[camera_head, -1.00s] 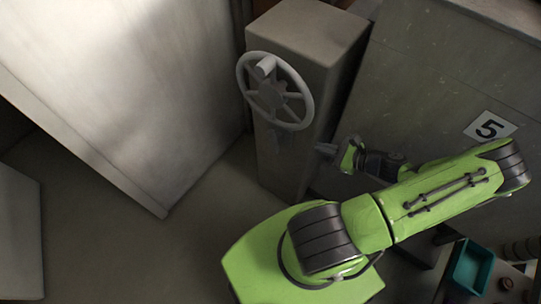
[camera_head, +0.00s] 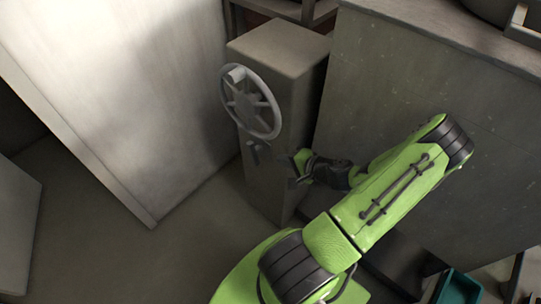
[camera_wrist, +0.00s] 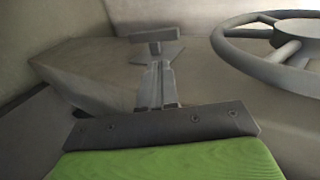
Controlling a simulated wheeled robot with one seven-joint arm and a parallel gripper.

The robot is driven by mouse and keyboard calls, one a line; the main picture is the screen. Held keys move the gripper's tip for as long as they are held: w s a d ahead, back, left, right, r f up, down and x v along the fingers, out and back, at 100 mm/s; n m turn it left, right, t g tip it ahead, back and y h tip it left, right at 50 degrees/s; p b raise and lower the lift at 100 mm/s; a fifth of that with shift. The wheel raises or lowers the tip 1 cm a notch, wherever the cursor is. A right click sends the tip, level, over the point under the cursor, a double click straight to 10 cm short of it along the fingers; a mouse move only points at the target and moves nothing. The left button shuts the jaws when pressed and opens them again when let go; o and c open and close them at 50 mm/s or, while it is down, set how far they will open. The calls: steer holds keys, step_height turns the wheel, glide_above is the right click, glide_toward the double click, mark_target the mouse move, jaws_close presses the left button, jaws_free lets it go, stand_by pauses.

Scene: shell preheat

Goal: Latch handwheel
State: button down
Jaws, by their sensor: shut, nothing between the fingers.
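The grey spoked handwheel (camera_head: 249,102) is mounted on the front of a grey pedestal, with a knob handle near its top. Its rim also shows at the upper right of the wrist view (camera_wrist: 240,62). A small dark T-shaped latch (camera_head: 254,152) sticks out of the pedestal face below the wheel; in the wrist view it stands just beyond my fingertips (camera_wrist: 154,36). My gripper (camera_head: 292,165) is below and right of the wheel, beside the latch. Its fingers (camera_wrist: 156,85) are shut with nothing between them. I cannot tell whether the fingertips touch the latch.
The grey pedestal (camera_head: 281,50) stands between a large pale panel (camera_head: 120,90) on the left and a grey cabinet wall (camera_head: 420,90) on the right. A teal bin (camera_head: 459,288) is at the lower right. Open floor (camera_head: 90,200) lies at the lower left.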

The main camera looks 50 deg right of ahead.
mark_target(251, 147)
steer(key=x, duration=0.4)
steer(key=b+x, duration=0.1)
steer(key=x, duration=0.3)
steer(key=b+x, duration=0.1)
steer(key=x, duration=0.3)
steer(key=shift+w+r, duration=0.15)
steer(key=shift+r, duration=0.15)
steer(key=shift+w+b, duration=0.3)
steer(key=shift+w, duration=0.05)
steer(key=shift+w+r+p, duration=0.3)
steer(key=shift+w, duration=0.15)
steer(key=shift+w+r, duration=0.1)
steer(key=shift+w, duration=0.25)
